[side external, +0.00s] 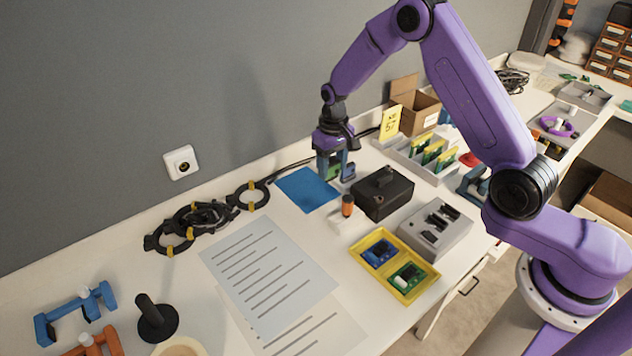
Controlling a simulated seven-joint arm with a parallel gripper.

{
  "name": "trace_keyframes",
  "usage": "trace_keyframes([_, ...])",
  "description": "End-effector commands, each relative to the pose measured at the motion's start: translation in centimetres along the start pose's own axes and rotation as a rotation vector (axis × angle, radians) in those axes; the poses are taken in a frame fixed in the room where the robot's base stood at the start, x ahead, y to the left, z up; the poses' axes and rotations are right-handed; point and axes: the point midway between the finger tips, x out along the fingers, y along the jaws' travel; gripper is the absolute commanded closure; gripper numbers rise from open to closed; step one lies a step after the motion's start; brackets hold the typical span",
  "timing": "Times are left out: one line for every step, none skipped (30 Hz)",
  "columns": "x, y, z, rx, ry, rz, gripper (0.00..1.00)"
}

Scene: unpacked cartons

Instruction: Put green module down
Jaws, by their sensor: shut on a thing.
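My gripper (335,177) is at the back of the white table, above the right edge of a flat blue mat (303,188). It is shut on a small green module (334,169), which is mostly hidden between the fingers. I cannot tell whether the module touches the surface below. A yellow tray (359,251) nearer the front holds a blue module (379,254) and another green board (407,276).
A black box (383,196) stands just right of the gripper, with an orange-topped item (347,207) in front. A grey charger-like unit (436,229) and a grey bin (441,176) of green-yellow boards stand further right.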

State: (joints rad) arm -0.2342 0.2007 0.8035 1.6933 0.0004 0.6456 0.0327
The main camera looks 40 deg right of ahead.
Motion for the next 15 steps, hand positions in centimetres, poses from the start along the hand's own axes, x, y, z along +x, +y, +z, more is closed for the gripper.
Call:
trace_keyframes([0.4, -0.1, -0.8, 0.000, 0.001, 0.000, 0.90])
trace_keyframes([0.7, -0.1, -1.2, 0.000, 0.000, 0.000, 0.90])
trace_keyframes([1.3, -0.1, -1.6, 0.000, -0.002, 0.000, 0.90])
trace_keyframes([1.8, -0.2, -2.0, 0.000, -0.003, 0.000, 0.90])
trace_keyframes([2.2, -0.2, -2.3, 0.000, -0.002, 0.000, 0.90])
trace_keyframes([2.8, -0.2, -2.8, 0.000, -0.002, 0.000, 0.90])
trace_keyframes([3.2, -0.3, -3.1, 0.000, -0.002, 0.000, 0.90])
trace_keyframes([3.6, -0.3, -3.5, 0.000, -0.001, 0.000, 0.90])
trace_keyframes([4.1, -0.3, -3.9, 0.000, 0.000, 0.000, 0.90])
trace_keyframes([4.5, -0.4, -4.2, 0.000, -0.001, 0.000, 0.90])
trace_keyframes([4.8, -0.4, -4.5, 0.000, -0.001, 0.000, 0.90])
trace_keyframes([5.1, -0.4, -4.8, 0.000, -0.001, 0.000, 0.90])
trace_keyframes([5.3, -0.4, -5.0, 0.000, 0.000, 0.000, 0.90])
trace_keyframes([5.5, -0.4, -5.1, 0.000, -0.001, 0.000, 0.90])
trace_keyframes([5.7, -0.4, -5.3, 0.000, 0.000, 0.000, 0.90])
